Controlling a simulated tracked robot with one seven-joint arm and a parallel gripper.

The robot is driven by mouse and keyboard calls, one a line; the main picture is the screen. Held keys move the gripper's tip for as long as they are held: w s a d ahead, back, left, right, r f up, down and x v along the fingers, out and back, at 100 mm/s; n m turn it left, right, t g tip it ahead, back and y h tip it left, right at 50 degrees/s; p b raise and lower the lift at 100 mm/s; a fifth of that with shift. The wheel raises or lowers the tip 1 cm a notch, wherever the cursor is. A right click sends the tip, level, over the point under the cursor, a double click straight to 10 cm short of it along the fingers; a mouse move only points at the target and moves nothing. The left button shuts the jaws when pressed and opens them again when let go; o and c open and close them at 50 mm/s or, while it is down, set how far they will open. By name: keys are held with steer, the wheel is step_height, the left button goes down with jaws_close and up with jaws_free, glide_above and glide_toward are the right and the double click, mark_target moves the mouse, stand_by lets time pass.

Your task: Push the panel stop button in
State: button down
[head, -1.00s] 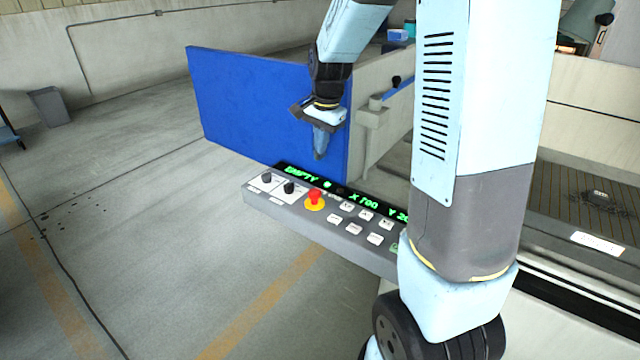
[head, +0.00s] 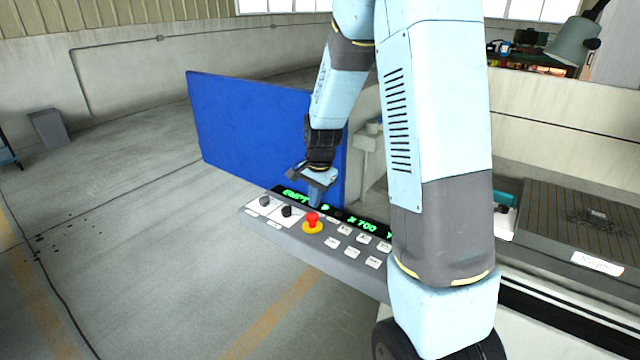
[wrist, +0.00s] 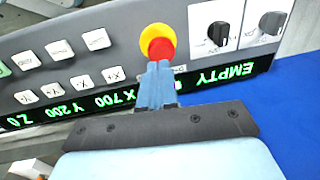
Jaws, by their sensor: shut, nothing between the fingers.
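The stop button (head: 312,220) is a red mushroom head on a yellow collar, set in the grey control panel (head: 345,262). My gripper (head: 315,203) is shut and empty, pointing down just behind the button in the head view. In the wrist view the stop button (wrist: 160,47) shows just beyond the tips of my blue fingers (wrist: 157,66), which overlap its lower edge. I cannot tell whether the fingertips touch it. The button appears raised from its collar.
Two black knobs (head: 287,211) sit left of the button, and several white keys (head: 347,230) sit to its right. A green-lit display (wrist: 130,95) runs along the panel. A blue upright sheet (head: 255,130) stands behind. Open floor (head: 150,270) lies to the left.

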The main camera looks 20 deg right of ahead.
mark_target(314, 217)
steer(key=shift+w+a+f, duration=0.1)
steer(key=shift+w+f, duration=0.05)
steer(key=shift+f, duration=0.8)
steer(key=shift+w+f, duration=0.1)
steer(key=shift+f, duration=0.8)
steer(key=shift+f, duration=0.5)
steer(key=shift+s+f, duration=0.35)
steer(key=shift+f, duration=0.25)
steer(key=shift+w+r, duration=0.1)
steer(key=shift+r, duration=0.45)
step_height(314, 217, up, 14)
steer(key=s, duration=0.1)
steer(key=shift+d+f, duration=0.15)
steer(key=shift+d, duration=0.25)
